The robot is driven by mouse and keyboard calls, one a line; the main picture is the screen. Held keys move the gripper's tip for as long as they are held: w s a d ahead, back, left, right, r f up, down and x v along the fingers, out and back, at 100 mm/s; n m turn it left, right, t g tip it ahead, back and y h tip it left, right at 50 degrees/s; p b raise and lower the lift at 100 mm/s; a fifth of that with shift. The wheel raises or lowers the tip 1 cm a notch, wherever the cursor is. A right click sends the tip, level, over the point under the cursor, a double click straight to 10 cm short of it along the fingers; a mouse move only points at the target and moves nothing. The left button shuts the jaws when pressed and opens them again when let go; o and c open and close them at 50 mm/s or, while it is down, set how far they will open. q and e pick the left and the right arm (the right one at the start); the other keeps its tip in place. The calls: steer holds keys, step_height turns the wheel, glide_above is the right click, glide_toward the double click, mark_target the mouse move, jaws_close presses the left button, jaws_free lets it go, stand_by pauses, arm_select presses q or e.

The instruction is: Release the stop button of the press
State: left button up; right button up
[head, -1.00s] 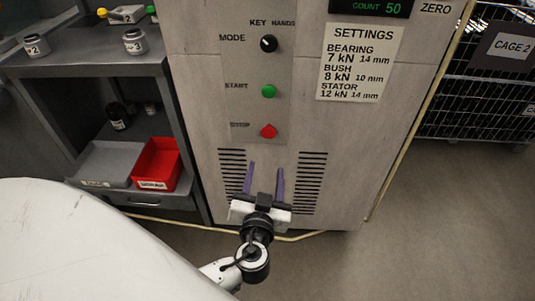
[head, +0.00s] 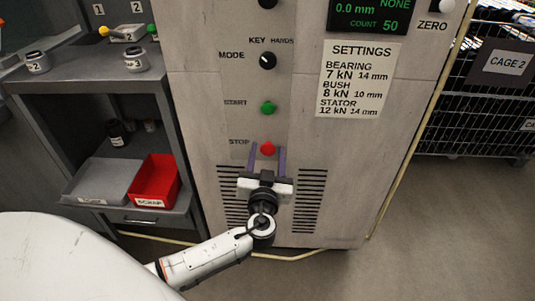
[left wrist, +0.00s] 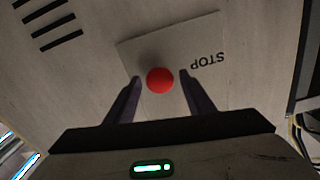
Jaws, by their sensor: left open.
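The red stop button (head: 267,148) sits on the front of the press (head: 340,160), under the green start button (head: 267,108) and beside the word STOP. My left gripper (head: 268,155) is open, with one purple finger on each side of the stop button in the head view. In the left wrist view the stop button (left wrist: 160,80) shows as a round red knob between the tips of the open fingers (left wrist: 160,82). A gap shows on both sides of it. I cannot tell whether the button is pressed in. My right gripper is not in view.
The mode knob (head: 267,61) and a settings sheet (head: 359,78) are higher on the panel. A shelf unit (head: 90,80) with jars, a grey tray (head: 103,180) and a red bin (head: 154,181) stands left. A wire cage (head: 480,105) stands right.

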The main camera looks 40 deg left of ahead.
arm_select(q)
jaws_close()
steer(key=shift+s+d+f+b, duration=0.25)
steer(key=shift+s+d+b, duration=0.1)
steer(key=shift+s+b, duration=0.25)
steer(key=shift+s+d+r, duration=0.1)
steer(key=shift+s, duration=0.05)
jaws_free()
steer(key=shift+r, duration=0.15)
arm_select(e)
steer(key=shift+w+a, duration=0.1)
arm_select(q)
steer(key=shift+s, duration=0.1)
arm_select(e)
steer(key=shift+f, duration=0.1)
